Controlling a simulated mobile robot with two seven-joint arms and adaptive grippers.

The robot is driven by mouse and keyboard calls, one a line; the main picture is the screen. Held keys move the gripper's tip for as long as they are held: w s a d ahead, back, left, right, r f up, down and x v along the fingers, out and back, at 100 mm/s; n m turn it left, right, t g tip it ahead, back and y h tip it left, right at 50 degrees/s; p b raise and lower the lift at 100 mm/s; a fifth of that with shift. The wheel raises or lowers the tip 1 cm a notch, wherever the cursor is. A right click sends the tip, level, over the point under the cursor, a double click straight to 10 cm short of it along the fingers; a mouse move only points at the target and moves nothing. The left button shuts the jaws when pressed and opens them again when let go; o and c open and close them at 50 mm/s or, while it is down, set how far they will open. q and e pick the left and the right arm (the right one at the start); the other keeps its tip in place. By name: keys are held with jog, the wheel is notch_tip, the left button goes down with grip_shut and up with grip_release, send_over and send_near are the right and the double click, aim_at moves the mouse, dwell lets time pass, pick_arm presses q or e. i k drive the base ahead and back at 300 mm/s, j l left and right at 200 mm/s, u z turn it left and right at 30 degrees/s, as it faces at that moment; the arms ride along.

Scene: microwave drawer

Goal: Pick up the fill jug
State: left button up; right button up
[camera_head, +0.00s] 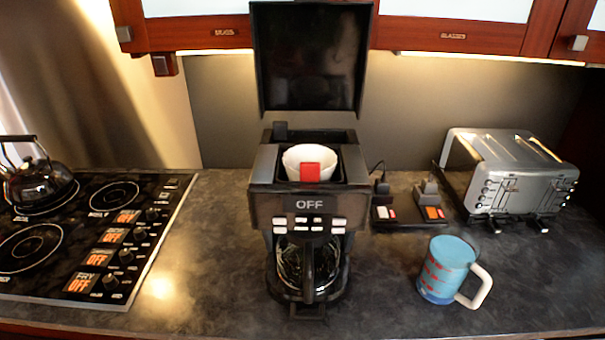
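The fill jug (447,268) is a light blue jug with red markings and a white handle on its right side. It stands upright on the dark counter, right of the coffee maker and in front of the toaster. Neither of my grippers shows in the head view, so nothing is seen touching the jug.
The coffee maker (308,215) stands mid-counter with its lid (312,60) up, a white filter (298,157) inside and a glass carafe below. A toaster (512,180), outlet block (408,214), stove (85,235) and kettle (38,180) stand around. The counter (205,255) left of the coffee maker is clear.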

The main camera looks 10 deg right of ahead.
aim_at(451, 255)
jog(key=z, duration=1.35)
